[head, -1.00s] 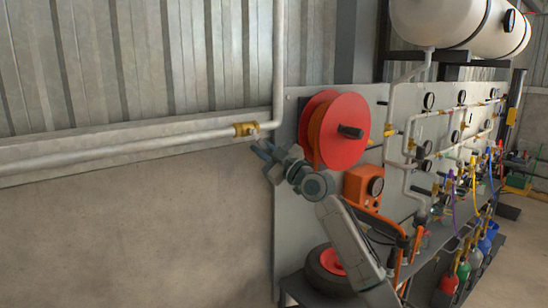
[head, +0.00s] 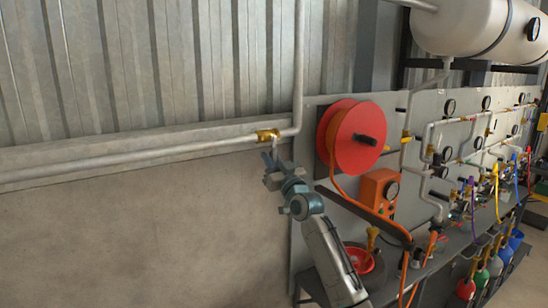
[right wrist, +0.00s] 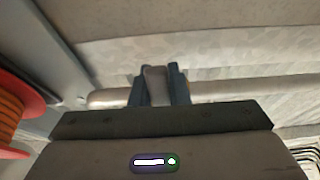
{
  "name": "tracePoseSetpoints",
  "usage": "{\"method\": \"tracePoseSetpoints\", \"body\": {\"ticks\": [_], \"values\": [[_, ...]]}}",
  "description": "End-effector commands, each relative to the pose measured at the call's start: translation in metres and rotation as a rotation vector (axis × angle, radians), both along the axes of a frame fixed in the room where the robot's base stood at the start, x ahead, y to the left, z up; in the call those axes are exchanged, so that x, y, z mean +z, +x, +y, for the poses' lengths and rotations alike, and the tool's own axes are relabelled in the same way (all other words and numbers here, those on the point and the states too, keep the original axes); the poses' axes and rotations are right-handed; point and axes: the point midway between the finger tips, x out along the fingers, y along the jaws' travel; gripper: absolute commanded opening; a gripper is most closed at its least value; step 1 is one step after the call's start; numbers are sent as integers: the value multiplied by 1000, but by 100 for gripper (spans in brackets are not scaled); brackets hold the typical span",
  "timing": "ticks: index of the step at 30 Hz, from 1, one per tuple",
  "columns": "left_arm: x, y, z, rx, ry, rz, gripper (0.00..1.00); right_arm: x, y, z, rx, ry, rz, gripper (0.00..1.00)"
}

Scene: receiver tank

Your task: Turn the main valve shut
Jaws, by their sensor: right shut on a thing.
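The main valve is a brass valve body (head: 267,135) on the pale pipe along the wall, just left of where the pipe turns up. Its lever (head: 275,148) hangs down from the body, across the pipe's run. My right gripper (head: 271,160) is right below the valve, with its arm coming up from the lower right. In the right wrist view its two dark fingers (right wrist: 158,86) are closed on the grey-brown lever (right wrist: 155,84). The fingers hide part of the lever. My left gripper is in no view.
A red hose reel (head: 352,140) with orange hose is mounted on a grey panel (head: 308,180) right of my arm. An orange box with a gauge (head: 378,190) and a shelf (head: 385,290) stand below it. The wall left of my arm is clear.

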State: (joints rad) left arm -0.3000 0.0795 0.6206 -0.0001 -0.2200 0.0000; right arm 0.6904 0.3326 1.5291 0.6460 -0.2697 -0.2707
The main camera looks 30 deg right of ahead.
Motion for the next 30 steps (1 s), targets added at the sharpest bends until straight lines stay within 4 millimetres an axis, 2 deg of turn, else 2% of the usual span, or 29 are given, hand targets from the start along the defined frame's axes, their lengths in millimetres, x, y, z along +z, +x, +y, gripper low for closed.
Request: {"method": "tracePoseSetpoints", "body": {"ticks": [12, 13, 16, 26, 30], "values": [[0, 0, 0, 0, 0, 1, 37, -3, 1, 1, 3, 12, 5, 0], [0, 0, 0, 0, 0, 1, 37, -3, 1, 1, 3, 12, 5, 17], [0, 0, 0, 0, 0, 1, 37, -3, 1, 1, 3, 12, 4, 37], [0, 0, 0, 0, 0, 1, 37, -3, -1, 0, 0, 8, 2, 37], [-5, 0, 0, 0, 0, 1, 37, -10, -15, -1, -1, 5, 2, 37]]}}
